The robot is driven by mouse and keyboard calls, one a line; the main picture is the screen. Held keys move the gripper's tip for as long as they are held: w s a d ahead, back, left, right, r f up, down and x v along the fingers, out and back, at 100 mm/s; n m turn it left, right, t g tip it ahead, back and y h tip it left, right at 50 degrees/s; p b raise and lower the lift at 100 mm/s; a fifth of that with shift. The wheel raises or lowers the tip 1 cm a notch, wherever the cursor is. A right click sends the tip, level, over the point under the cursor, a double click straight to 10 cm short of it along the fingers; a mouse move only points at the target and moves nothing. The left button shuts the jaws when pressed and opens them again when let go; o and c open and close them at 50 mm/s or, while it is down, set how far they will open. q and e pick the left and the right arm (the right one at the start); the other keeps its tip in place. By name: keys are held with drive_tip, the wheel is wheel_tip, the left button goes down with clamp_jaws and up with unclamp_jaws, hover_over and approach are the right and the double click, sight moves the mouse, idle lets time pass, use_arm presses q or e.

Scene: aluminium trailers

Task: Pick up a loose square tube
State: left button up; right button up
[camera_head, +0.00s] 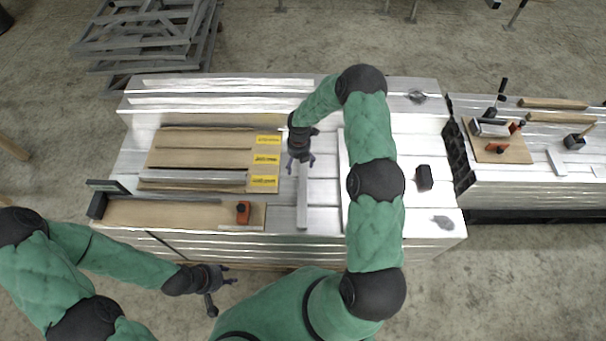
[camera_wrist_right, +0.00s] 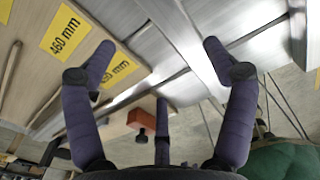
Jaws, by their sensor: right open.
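A loose square tube (camera_head: 302,205) of bare aluminium lies on the bench, pointing toward the front edge. A second pale tube (camera_head: 342,165) lies to its right, partly hidden behind my right arm. My right gripper (camera_head: 301,163) is over the far end of the first tube, fingers pointing down. In the right wrist view its fingers (camera_wrist_right: 156,50) are spread apart with nothing gripped, and grey metal lengths pass beyond them. My left gripper (camera_head: 231,275) is off the bench's front edge, its fingertips apart and nothing visible between them.
Wooden boards with yellow labels (camera_head: 266,159) lie left of the tube; one label reads 460 mm in the wrist view. An orange block (camera_head: 243,212) sits on the front board. A black block (camera_head: 424,177) is at right. Another bench (camera_head: 550,175) holds tools.

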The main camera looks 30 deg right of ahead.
drive_tip(key=shift+w+d+n, duration=0.2)
drive_tip(key=shift+d+n, duration=0.15)
drive_tip(key=shift+d, duration=0.1)
drive_tip(key=shift+w+d+n, duration=0.2)
drive_tip(key=shift+d+n, duration=0.15)
drive_tip(key=shift+d, duration=0.1)
drive_tip(key=b, duration=0.1)
hover_over(301, 173)
drive_tip(key=f, duration=0.4)
drive_tip(key=shift+w+d+f, duration=0.2)
drive_tip(key=shift+w+f, duration=0.15)
drive_tip(key=shift+w, duration=0.05)
drive_tip(key=f, duration=0.2)
drive_tip(key=f+b, duration=0.1)
drive_tip(key=f, duration=0.1)
drive_tip(key=shift+s+a, duration=0.2)
drive_tip(key=shift+s, duration=0.15)
drive_tip(key=shift+f, duration=0.6)
drive_tip(key=c, duration=1.4)
clamp_jaws()
